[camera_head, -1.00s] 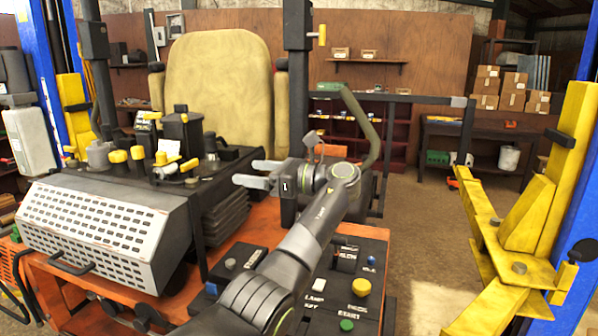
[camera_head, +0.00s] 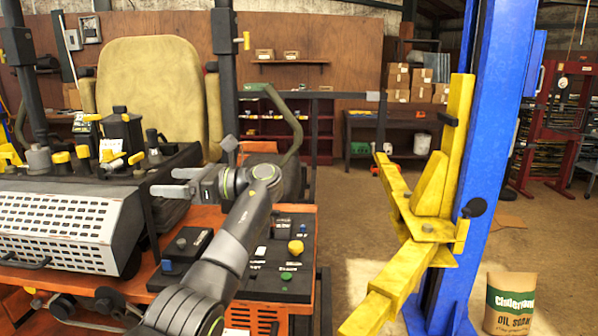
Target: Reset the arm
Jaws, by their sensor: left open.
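My left arm reaches up from the bottom of the head view, and its gripper (camera_head: 172,182) points left. Its two grey fingers are apart with nothing between them. The gripper is in front of the yellow seat (camera_head: 155,85) and near the black console with yellow-capped levers (camera_head: 125,135); I cannot tell the exact gap. Below the arm is a black control panel (camera_head: 290,270) with yellow, green and blue buttons on the orange machine body. My right gripper is not in view.
A blue lift post (camera_head: 490,130) with a yellow lift arm (camera_head: 400,275) stands at right. A bag of oil soak (camera_head: 510,303) sits on the floor beside it. A dark bench (camera_head: 385,120) with boxes is behind. Bare floor (camera_head: 350,215) lies between machine and lift.

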